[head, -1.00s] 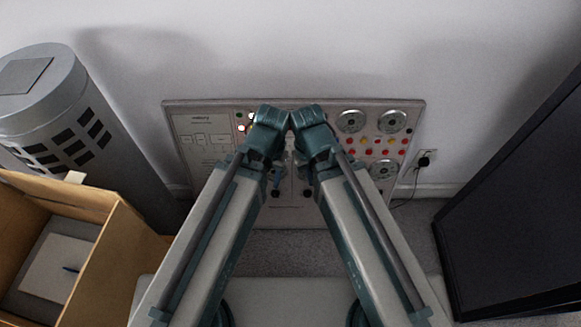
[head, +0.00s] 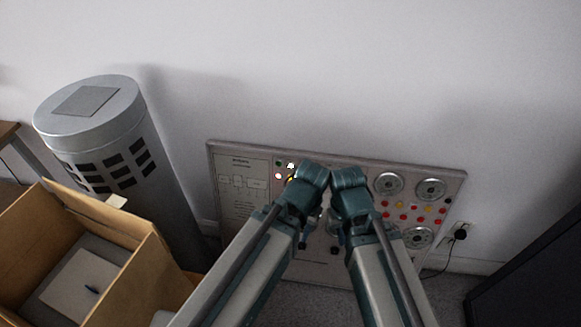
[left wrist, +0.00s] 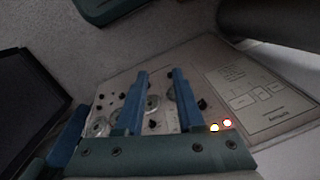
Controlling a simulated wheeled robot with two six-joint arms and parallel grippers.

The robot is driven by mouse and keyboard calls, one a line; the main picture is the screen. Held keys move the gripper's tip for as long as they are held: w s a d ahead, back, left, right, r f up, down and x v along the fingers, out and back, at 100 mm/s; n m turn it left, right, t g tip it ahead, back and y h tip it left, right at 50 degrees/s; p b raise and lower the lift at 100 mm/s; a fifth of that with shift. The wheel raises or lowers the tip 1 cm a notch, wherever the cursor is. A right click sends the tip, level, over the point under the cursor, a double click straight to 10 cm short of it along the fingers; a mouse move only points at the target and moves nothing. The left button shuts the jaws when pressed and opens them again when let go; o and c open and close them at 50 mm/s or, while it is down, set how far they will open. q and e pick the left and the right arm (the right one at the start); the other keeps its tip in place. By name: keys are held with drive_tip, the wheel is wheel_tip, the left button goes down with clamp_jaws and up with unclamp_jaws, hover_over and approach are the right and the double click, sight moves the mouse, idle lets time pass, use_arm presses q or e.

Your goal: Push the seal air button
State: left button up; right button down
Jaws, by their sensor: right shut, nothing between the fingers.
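The control panel (head: 240,225) leans against the wall in the head view, with small lamps (head: 284,170) at its upper left, some lit. Red and yellow buttons (head: 413,211) sit among round dials (head: 388,184) at its right. The labels are too small to read, so I cannot tell which is the seal air button. My arms cover the panel's middle. My right gripper (head: 336,250) is shut and empty, small and partly hidden below its arm's bend. My left gripper (left wrist: 160,98) shows in the left wrist view, its two blue fingers apart and empty, with the panel beyond.
A grey cylinder (head: 92,118) with dark slots stands left of the panel. An open cardboard box (head: 150,280) is at the lower left. A black object (head: 530,275) stands at the lower right. A plug (head: 460,235) with a cable is in the wall beside the panel.

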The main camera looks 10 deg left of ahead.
use_arm(q)
clamp_jaws()
idle(1.4)
